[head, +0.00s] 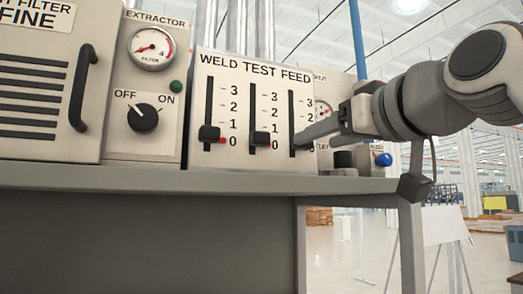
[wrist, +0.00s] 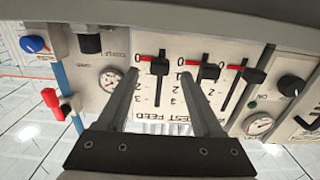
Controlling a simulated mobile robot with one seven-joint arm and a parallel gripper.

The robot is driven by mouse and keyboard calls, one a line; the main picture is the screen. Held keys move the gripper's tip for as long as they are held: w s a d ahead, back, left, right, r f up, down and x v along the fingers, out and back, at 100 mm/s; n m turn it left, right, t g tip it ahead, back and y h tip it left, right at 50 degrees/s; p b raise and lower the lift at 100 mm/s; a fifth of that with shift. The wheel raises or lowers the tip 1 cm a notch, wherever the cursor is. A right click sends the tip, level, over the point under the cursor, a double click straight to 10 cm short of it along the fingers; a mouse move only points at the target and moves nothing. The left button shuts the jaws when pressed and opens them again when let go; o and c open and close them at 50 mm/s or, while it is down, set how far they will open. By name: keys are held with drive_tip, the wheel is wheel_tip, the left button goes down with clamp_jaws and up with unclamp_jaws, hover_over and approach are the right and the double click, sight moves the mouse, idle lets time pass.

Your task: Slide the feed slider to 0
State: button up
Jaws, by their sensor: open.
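The feed slider is the rightmost of three on the panel in the head view, where its slot (head: 291,110) shows but my fingers hide its knob. In the wrist view, which is upside down, the feed knob (wrist: 160,68) is the leftmost black knob, close beside the red mark at 0; exact alignment is hard to tell. My gripper (head: 303,140) reaches in from the right at the slot's lower end. In the wrist view my gripper (wrist: 160,76) is open, one finger on each side of the feed slot. Contact with the knob cannot be told.
The weld knob (head: 209,133) and test knob (head: 261,138) sit low in the neighbouring slots. A grey shelf edge (head: 150,180) runs just below the panel. A blue knob (head: 383,160) stands to the right. An extractor panel with a dial (head: 143,118) is at the left.

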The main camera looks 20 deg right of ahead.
drive_tip(key=s+b, duration=0.1)
drive_tip(key=s, duration=1)
drive_tip(key=shift+d, duration=0.15)
drive_tip(key=w+a+f+g, duration=0.2)
drive_tip(key=w+a+f, duration=0.1)
drive_tip(key=f, duration=0.4)
drive_tip(key=w+a+f+g, duration=0.2)
drive_tip(key=w+f, duration=0.1)
drive_tip(key=f, duration=0.4)
drive_tip(key=w+a+f+g, duration=0.2)
drive_tip(key=w+a+f, duration=0.1)
drive_tip(key=f, duration=0.5)
drive_tip(key=s+a+f+g, duration=0.1)
drive_tip(key=s+f+g, duration=0.1)
drive_tip(key=f, duration=1.1)
drive_tip(key=s+a+f+g, duration=0.2)
drive_tip(key=f+g, duration=0.2)
drive_tip(key=f, duration=1)
drive_tip(key=shift+s+a+f+h, duration=0.15)
drive_tip(key=shift+s+h, duration=0.1)
drive_tip(key=shift+h, duration=0.05)
